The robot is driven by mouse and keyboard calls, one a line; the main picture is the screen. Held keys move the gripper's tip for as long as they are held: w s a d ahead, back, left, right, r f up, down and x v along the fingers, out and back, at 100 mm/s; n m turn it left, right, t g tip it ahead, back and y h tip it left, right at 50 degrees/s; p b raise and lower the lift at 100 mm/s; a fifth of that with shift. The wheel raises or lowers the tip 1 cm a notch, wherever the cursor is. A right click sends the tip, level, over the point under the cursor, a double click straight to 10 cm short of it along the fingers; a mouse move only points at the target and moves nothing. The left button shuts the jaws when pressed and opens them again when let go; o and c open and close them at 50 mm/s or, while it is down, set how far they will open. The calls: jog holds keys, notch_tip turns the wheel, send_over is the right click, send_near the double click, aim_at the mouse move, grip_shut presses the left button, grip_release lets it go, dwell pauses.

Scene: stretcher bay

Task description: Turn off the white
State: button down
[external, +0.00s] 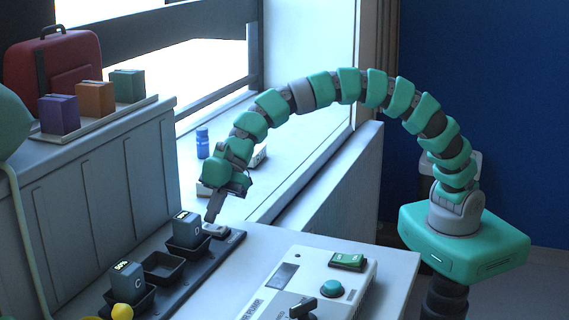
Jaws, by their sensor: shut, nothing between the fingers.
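A white device box (262,295) sits on the bench at the lower middle. On its top are a green rocker switch (347,261), a round teal button (332,289), a dark knob (303,307) and a dark display panel. Which way the rocker is set is too small to tell. My gripper (211,217) is shut and empty. It points down just above a small pale piece (215,230) at the far end of a dark rack (229,240). I cannot tell whether the fingertips touch that piece.
The rack holds dark grey blocks with lit displays (186,226) and an empty black tray (163,267). A shelf at left carries a red case (52,66) and purple, orange and green boxes. A blue bottle (202,143) stands on the window sill.

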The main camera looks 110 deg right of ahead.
jog(key=shift+s+a+f, duration=0.1)
jog(key=shift+a+f, duration=0.05)
jog(key=shift+s+a, duration=0.4)
jog(key=shift+r+b, duration=0.2)
jog(key=shift+b, duration=0.1)
jog(key=shift+r, duration=0.15)
jog(key=shift+a+r, duration=0.1)
jog(key=shift+r, duration=0.2)
jog(key=r, duration=0.3)
jog(key=shift+s+a+r, duration=0.1)
jog(key=shift+s+r, duration=0.15)
jog(key=p+v, duration=0.1)
jog(key=v, duration=0.8)
jog(key=shift+s, duration=0.35)
